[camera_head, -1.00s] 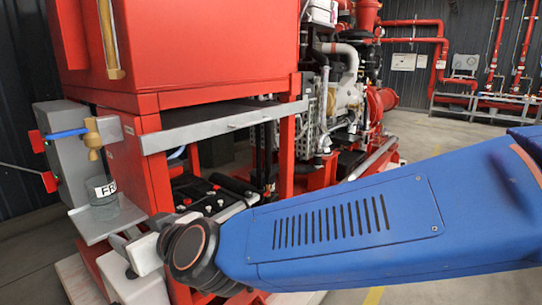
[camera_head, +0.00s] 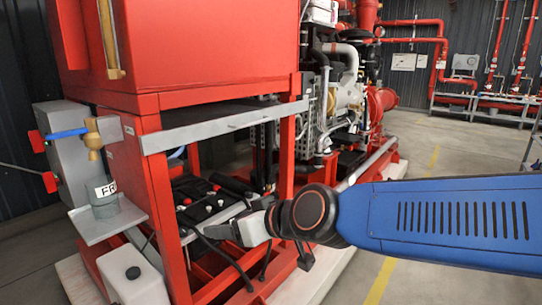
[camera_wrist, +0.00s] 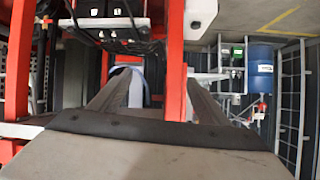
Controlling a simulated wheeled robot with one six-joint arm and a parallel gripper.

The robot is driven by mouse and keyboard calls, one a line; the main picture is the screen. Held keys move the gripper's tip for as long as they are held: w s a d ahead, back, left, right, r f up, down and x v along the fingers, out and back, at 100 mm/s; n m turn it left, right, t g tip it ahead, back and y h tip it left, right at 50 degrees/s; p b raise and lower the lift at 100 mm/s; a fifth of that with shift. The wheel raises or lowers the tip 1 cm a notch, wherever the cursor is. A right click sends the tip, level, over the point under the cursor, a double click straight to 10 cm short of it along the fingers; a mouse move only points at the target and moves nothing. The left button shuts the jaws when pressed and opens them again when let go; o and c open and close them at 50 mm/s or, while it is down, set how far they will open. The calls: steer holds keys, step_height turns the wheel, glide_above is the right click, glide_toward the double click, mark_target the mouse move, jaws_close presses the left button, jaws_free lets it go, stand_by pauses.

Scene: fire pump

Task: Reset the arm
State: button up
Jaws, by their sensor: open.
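My blue arm (camera_head: 450,222) reaches in from the right in the head view. Its dark wrist joint (camera_head: 306,212) is in front of the lower part of the red frame. Red frame posts and a dark battery lie beyond the fingers.
A red tank cabinet (camera_head: 210,60) stands at left. A labelled jar (camera_head: 103,196) sits on a small shelf (camera_head: 108,225) below a brass tap (camera_head: 93,138). Open floor (camera_head: 440,150) lies at right.

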steer(key=s+d+f+m+g+h, duration=0.1)
steer(key=s+d+f+m+h, duration=0.2)
steer(key=d, duration=0.9)
steer(key=s+d+f+m+g+h, duration=0.1)
steer(key=s+d+f, duration=0.4)
steer(key=d, duration=0.8)
steer(key=s+d+f+m+g+h, duration=0.1)
steer(key=s+d+f+m+h, duration=0.3)
steer(key=d, duration=0.8)
steer(key=shift+s+d+f+m+h, duration=0.3)
steer(key=shift+s+h, duration=0.4)
steer(key=shift+s, duration=0.4)
steer(key=shift+a, duration=0.1)
